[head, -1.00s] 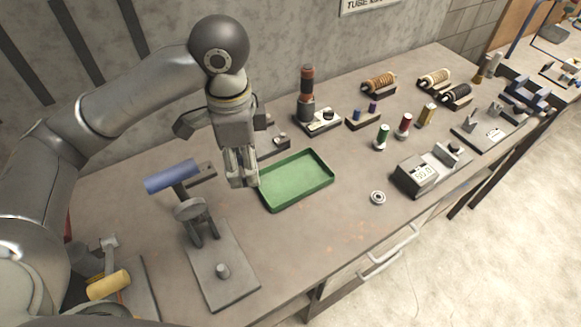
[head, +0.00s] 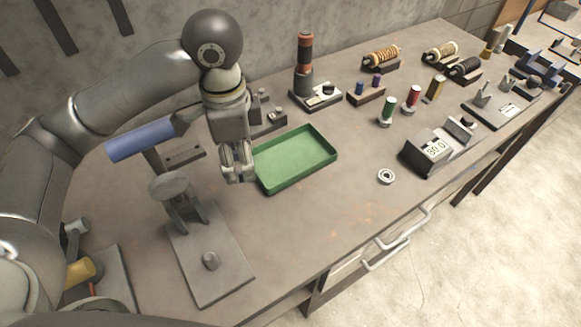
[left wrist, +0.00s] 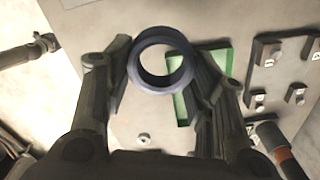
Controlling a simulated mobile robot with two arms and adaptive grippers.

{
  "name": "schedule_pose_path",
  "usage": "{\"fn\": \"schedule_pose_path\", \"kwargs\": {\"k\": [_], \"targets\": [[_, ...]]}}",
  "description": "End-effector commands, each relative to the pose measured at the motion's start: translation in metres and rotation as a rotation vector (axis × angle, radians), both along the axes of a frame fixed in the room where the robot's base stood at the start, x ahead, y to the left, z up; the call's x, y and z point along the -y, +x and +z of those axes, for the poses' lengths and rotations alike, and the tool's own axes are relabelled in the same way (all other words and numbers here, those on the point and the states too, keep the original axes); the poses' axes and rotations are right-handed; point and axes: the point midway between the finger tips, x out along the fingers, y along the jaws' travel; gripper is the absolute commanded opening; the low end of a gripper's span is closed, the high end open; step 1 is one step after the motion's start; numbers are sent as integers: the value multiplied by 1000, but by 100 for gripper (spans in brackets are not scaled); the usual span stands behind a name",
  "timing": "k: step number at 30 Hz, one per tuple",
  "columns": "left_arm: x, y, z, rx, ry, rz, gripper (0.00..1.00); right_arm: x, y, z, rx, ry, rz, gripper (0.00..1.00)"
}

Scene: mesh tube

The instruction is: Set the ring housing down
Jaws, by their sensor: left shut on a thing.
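My left gripper (head: 237,172) points down above the bench, beside the left edge of the green tray (head: 296,160) in the head view. In the left wrist view its fingers (left wrist: 163,85) stand on both sides of a dark blue-grey ring, the ring housing (left wrist: 137,68). The gripper is shut on it, and the bench shows through its hole. In the head view the fingers mostly hide the housing. My right gripper is not in view.
A press with a blue handle (head: 140,140) stands left of the gripper. A small metal ring (head: 386,176) lies right of the tray, near a grey readout box (head: 428,152). Spools and a red-and-black tool (head: 304,65) stand behind. The bench front is largely clear.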

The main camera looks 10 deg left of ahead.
Motion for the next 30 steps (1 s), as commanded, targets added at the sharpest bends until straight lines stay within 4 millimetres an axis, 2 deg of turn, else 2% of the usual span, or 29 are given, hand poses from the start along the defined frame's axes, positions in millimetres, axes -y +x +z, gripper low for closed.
{"fn": "schedule_pose_path", "kwargs": {"k": [1, 5, 7, 19, 24, 30], "targets": [[0, 0, -6, 1, -1, 0, 18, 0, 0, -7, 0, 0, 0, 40], [2, 5, -10, 1, -2, 1, 18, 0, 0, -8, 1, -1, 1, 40], [6, 14, -14, -1, -3, 1, 18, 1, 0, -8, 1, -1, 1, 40], [30, 88, -46, 0, 0, 3, 18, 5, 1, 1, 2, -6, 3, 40], [39, 112, -79, -2, 0, 1, 18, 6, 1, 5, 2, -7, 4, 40], [43, 126, -98, 0, -1, 0, 18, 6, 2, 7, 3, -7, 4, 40]]}}
